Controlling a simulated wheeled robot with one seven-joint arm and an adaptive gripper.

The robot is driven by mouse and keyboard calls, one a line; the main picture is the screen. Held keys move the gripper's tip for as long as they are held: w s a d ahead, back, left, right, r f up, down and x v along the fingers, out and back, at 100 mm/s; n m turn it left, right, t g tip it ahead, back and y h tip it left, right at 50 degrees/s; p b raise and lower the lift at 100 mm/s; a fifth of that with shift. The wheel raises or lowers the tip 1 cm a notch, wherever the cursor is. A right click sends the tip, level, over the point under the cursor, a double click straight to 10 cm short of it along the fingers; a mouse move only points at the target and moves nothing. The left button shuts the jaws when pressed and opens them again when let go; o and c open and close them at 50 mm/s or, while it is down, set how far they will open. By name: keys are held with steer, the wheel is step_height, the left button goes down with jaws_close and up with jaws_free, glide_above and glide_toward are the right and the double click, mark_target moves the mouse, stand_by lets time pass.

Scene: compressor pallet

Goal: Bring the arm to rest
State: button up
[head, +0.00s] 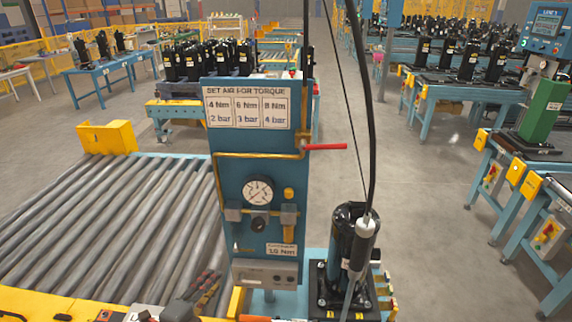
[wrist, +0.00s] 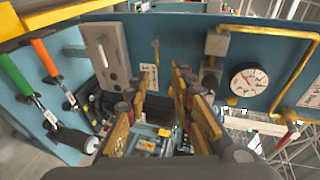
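My gripper (wrist: 160,95) shows in the wrist view with its two fingers apart. The gap between them is empty, with only the blurred background showing through. It faces the blue air-torque panel (wrist: 185,35), with the gauge (wrist: 249,82) to the right of the fingers and a grey box (wrist: 104,58) to the left. In the head view the same blue panel (head: 259,135) stands in the middle. Part of my arm seems to show at the lower left, but the finger opening is too small to judge there.
A roller conveyor (head: 110,225) lies left of the panel. A black compressor (head: 345,240) stands right of it, with a hanging tool (head: 362,245) in front. Screwdrivers with a green handle (wrist: 15,74) and an orange handle (wrist: 45,58) hang close left of my gripper. Floor (head: 430,220) is clear at right.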

steer(key=w+d+r+n+y, duration=0.3)
steer(key=w+r+n+y, duration=0.35)
steer(key=w+r, duration=0.55)
steer(key=s+d+r+n+g+y, duration=0.25)
steer(key=s+d+r+n, duration=0.35)
steer(key=d+r, duration=0.3)
steer(key=s+d+f+n+g+h, duration=0.2)
steer(key=s+d+f+n+g, duration=0.1)
steer(key=s+d, duration=0.9)
steer(key=s+d+f+n+g+h, duration=0.2)
steer(key=s+d+n, duration=0.3)
steer(key=s+d, duration=0.8)
steer(key=shift+d+f+g+h, duration=0.4)
steer(key=shift+d+f+g, duration=0.05)
steer(key=shift+d+f, duration=0.5)
steer(key=shift+w, duration=0.1)
steer(key=shift+c, duration=0.2)
